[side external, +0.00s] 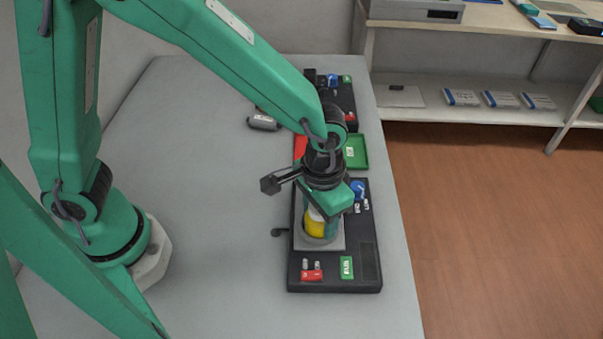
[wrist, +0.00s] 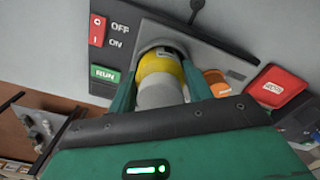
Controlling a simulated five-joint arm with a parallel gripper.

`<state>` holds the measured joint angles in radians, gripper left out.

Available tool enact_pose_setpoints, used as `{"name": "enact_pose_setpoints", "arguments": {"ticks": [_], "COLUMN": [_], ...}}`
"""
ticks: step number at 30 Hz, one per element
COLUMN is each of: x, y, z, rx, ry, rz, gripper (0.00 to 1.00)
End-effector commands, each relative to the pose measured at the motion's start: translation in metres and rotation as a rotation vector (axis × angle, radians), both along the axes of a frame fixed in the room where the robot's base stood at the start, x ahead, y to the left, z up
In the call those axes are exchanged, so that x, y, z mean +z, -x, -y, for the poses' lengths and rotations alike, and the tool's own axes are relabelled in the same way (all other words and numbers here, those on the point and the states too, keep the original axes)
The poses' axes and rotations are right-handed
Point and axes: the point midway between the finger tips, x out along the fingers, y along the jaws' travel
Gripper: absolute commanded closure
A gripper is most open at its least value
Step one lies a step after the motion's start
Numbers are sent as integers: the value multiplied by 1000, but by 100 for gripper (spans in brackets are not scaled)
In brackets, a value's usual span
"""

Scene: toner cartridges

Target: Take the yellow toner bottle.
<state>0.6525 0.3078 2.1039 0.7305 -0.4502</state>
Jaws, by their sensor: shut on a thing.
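The yellow toner bottle (side external: 315,226) stands at a round opening in the grey plate of a black panel (side external: 352,274). In the wrist view the bottle (wrist: 158,66) shows a yellow body with a white-grey end towards me, and its far end is at the round opening. My gripper (side external: 325,213) comes down from above and is shut on the bottle. In the wrist view the two green fingers of my gripper (wrist: 160,80) lie on either side of it. The gripper hides part of the bottle in the side view. I cannot tell how deep the bottle sits.
The panel carries a green RUN button (wrist: 104,75), a red switch (wrist: 97,30) and a blue knob (side external: 357,187). Behind it lie a red tray (wrist: 279,86) and a green tray (side external: 357,150). A grey cylinder (side external: 263,122) lies farther back. The table's left side is clear.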

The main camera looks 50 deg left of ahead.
Motion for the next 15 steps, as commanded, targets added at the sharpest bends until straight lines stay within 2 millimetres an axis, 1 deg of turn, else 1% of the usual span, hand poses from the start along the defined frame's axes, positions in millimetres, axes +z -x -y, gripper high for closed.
{"name": "enact_pose_setpoints", "arguments": {"ticks": [5, 11, 15], "x": [12, 39, 53], "y": [-1, -1, 21], "z": [1, 1, 9], "rx": [0, 0, -7], "ry": [3, 4, 3], "rz": [4, 5, 4], "gripper": [74, 74, 74]}}
